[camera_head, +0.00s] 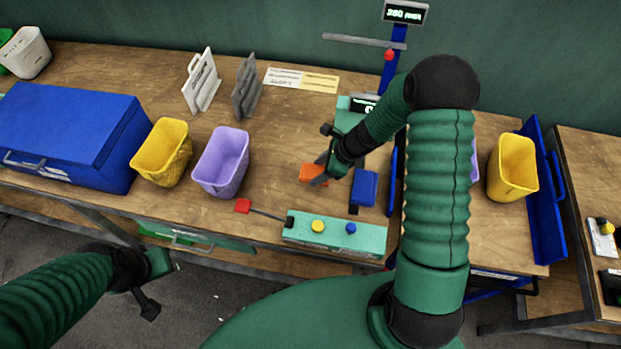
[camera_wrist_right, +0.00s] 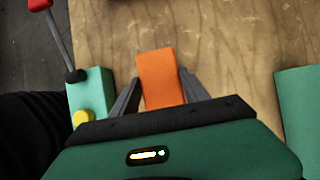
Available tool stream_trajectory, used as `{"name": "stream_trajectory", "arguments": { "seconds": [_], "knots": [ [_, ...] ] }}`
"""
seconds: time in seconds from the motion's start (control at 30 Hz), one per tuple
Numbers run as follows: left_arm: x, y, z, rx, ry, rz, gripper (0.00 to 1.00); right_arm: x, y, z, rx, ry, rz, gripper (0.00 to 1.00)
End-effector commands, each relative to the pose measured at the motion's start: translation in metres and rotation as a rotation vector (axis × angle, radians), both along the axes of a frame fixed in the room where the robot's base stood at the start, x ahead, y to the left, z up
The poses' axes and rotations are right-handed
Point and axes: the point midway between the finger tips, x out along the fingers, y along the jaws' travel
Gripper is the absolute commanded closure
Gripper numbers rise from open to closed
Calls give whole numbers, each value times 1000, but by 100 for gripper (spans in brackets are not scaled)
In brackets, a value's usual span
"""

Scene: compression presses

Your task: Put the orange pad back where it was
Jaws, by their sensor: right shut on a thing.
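The orange pad (camera_head: 308,172) is a small flat block. It is between the fingers of my right gripper (camera_head: 319,171), which is shut on it, over the bench left of a blue block (camera_head: 364,187). In the right wrist view the pad (camera_wrist_right: 160,75) sticks out beyond the grey fingers of the right gripper (camera_wrist_right: 158,88), with bare wood behind it. I cannot tell whether the pad touches the wood. My left gripper (camera_head: 149,285) is low at the left, in front of the bench.
A green control box (camera_head: 335,235) with yellow and blue buttons and a red-tipped lever (camera_head: 243,206) stands at the bench's front. Purple (camera_head: 221,163) and yellow (camera_head: 162,153) bins stand left. Wood between bins and pad is clear. My right arm hides part of the press.

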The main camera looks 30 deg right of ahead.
Motion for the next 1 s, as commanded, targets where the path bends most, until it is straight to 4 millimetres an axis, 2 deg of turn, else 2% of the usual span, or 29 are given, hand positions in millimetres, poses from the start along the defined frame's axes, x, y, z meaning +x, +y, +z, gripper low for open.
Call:
{"name": "stream_trajectory", "arguments": {
  "seconds": [0.03,0.3,0.67,0.7,0.87,1.0],
  "knots": [
    [0,0,-2,0,0,0,100,0,1,-11,4,3,-2,91],
    [0,0,-4,0,0,0,100,1,0,-56,3,2,-2,91],
    [0,0,-6,0,0,0,100,2,0,-64,-1,-1,0,91],
    [0,0,-7,0,0,0,100,2,0,-65,-1,-1,0,45],
    [0,0,-6,0,0,0,100,2,0,-64,-1,-1,0,25],
    [0,0,-6,0,0,0,100,2,0,-63,-1,-1,0,25]
  ]
}}
